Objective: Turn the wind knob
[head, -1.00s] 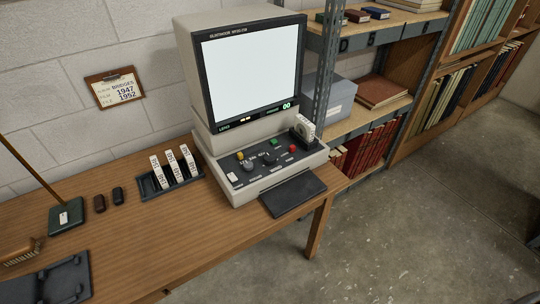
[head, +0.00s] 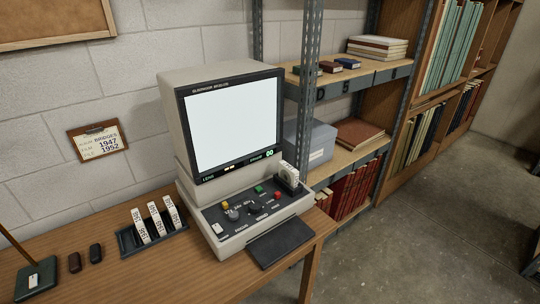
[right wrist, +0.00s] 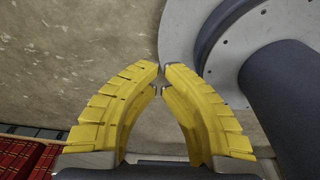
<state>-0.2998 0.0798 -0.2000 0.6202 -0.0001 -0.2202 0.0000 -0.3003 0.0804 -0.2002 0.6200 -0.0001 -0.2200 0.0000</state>
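The microfilm reader (head: 166,105) stands on the wooden desk with its screen lit blank. Its sloping control panel (head: 222,235) carries a grey knob (head: 233,214), a dark knob (head: 257,205) and yellow, green and red buttons. The panel labels are too small for me to tell which knob is the wind knob. A pale reel (head: 289,175) sits upright at the panel's right end. My right gripper (right wrist: 161,72) shows only in the right wrist view, its yellow fingertips brought together with nothing between them, above the concrete floor. My left gripper is out of view.
A dark rack (head: 127,242) with several white film boxes is left of the reader. A dark flat plate (head: 281,242) juts out at the reader's front. Metal shelving (head: 310,100) stands close on the right. The floor (head: 420,230) in front is clear.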

